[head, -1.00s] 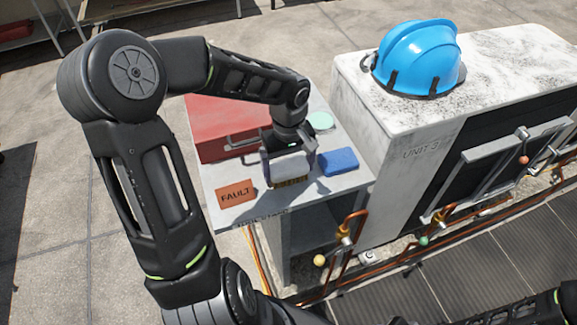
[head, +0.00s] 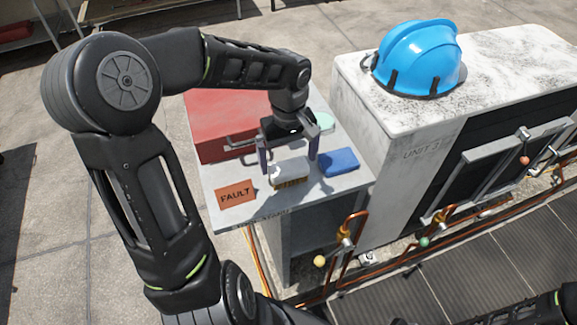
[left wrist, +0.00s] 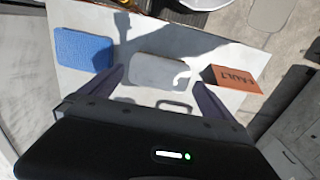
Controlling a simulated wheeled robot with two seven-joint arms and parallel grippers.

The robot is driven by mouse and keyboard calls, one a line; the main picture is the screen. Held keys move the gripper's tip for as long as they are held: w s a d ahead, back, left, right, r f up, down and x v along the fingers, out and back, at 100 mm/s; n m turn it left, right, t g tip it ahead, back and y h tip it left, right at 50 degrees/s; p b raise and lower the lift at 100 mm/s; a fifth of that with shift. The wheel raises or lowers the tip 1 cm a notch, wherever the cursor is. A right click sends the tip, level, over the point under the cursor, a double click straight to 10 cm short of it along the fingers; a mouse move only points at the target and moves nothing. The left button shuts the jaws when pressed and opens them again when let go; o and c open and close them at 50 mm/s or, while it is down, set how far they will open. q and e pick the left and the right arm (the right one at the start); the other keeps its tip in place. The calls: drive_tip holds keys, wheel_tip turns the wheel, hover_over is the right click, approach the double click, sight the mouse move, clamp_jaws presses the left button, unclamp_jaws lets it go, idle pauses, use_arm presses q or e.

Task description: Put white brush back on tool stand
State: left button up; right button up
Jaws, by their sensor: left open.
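The white brush (head: 290,172), with tan bristles at its lower edge, rests on the grey top of the tool stand (head: 225,208). It lies between the orange FAULT tag and the blue sponge. In the left wrist view the brush (left wrist: 158,72) shows as a pale block with a small white handle or loop at its right end. My left gripper (head: 288,168) is open just above and behind the brush, its two fingers apart and not closed on it. The fingers also show in the left wrist view (left wrist: 158,84), pointing toward either side of the brush. My right gripper is not in view.
A red toolbox (head: 225,125) stands at the back of the stand. The orange FAULT tag (head: 236,194), blue sponge (head: 338,162) and a mint-green round item (head: 324,121) are close around. Unit 3 (head: 425,150), with a blue hard hat (head: 418,58) on top, adjoins the right side.

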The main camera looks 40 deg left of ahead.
sight(288, 166)
use_arm(q)
wheel_tip(288, 166, up, 8)
drive_tip(key=b, duration=0.1)
drive_tip(key=shift+f, duration=0.1)
idle(1.8)
